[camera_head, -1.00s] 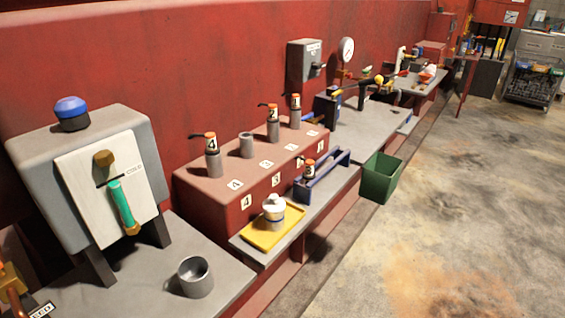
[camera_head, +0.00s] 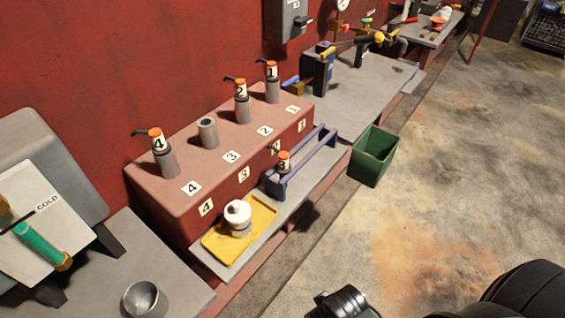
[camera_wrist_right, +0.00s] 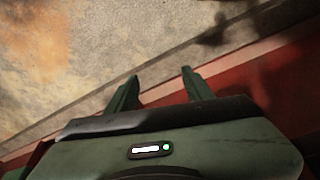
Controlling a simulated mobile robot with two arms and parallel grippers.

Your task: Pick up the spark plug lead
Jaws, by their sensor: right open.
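A spark plug lead with an orange top and a "3" label (camera_head: 283,161) stands in the near end of the blue rack (camera_head: 318,150), on the ledge in front of the red block. Leads marked 4 (camera_head: 157,140), 2 (camera_head: 241,89) and 1 (camera_head: 271,70) sit on grey posts on the block. The post above the 3 label (camera_head: 208,132) is bare. My right gripper (camera_wrist_right: 160,82) is open and empty in the right wrist view, with floor and a red edge beyond its fingers. Dark parts of my arm (camera_head: 520,290) show at the lower right of the head view. My left gripper is not in view.
A grey cup (camera_head: 145,299) stands at the lower left. Open floor lies to the right.

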